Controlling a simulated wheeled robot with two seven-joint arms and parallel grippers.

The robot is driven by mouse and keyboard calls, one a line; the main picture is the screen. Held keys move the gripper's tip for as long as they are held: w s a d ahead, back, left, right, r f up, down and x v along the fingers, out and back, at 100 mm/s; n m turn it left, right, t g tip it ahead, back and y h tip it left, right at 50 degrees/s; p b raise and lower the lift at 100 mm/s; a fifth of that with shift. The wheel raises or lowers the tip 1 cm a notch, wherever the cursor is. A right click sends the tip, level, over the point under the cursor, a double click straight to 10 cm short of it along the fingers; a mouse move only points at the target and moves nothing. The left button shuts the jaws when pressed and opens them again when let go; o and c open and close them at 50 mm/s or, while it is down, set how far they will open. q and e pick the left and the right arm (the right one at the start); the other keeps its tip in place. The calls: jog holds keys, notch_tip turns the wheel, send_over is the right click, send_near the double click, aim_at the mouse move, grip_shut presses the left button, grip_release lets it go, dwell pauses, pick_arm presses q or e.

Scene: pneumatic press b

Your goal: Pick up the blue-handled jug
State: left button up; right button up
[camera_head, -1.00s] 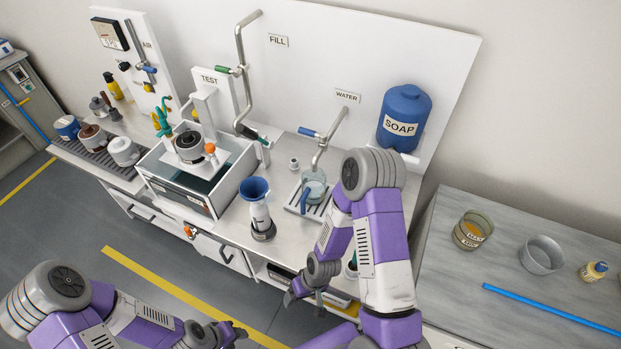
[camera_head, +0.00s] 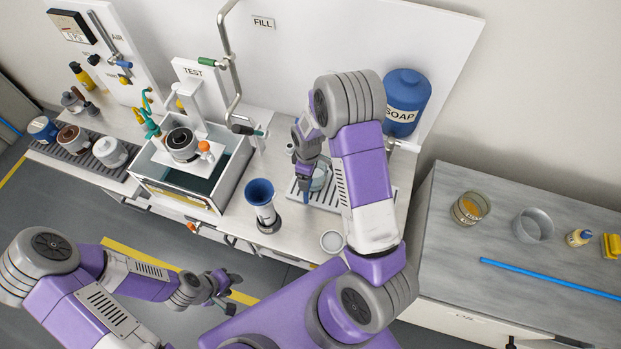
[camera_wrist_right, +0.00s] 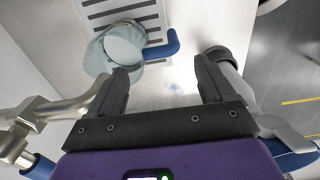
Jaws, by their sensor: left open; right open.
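My right gripper (camera_wrist_right: 165,72) is open. In that view the handle appears between its fingertips, but I cannot tell how deep it sits. In the head view the right gripper (camera_head: 306,168) is beside the jug. My left gripper (camera_head: 222,284) is open and empty, in front of the bench.
A blue-and-white vessel (camera_head: 262,204) stands left of the tray. A small round dish (camera_head: 332,241) is near the bench front. The soap tank (camera_head: 406,102) hangs at the back. A grey side table (camera_head: 450,255) holds a beaker, a bowl and a blue rod.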

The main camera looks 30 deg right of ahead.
jog(key=shift+w+f, duration=0.15)
jog(key=shift+f, duration=0.8)
notch_tip(320, 180, down, 6)
jog(key=c, duration=1.2)
jog(key=shift+r, duration=0.1)
jog(key=shift+r, duration=0.45)
jog(key=shift+a+r, duration=0.25)
jog(key=s+a+b, duration=0.1)
jog(key=s+a, duration=0.3)
jog(key=s+a+b, duration=0.1)
jog(key=s+a, duration=0.3)
jog(key=a, duration=0.1)
jog(key=s+a, duration=0.3)
jog(key=a, duration=0.1)
jog(key=shift+s+a+b, duration=0.15)
jog(key=shift+s+b, duration=0.25)
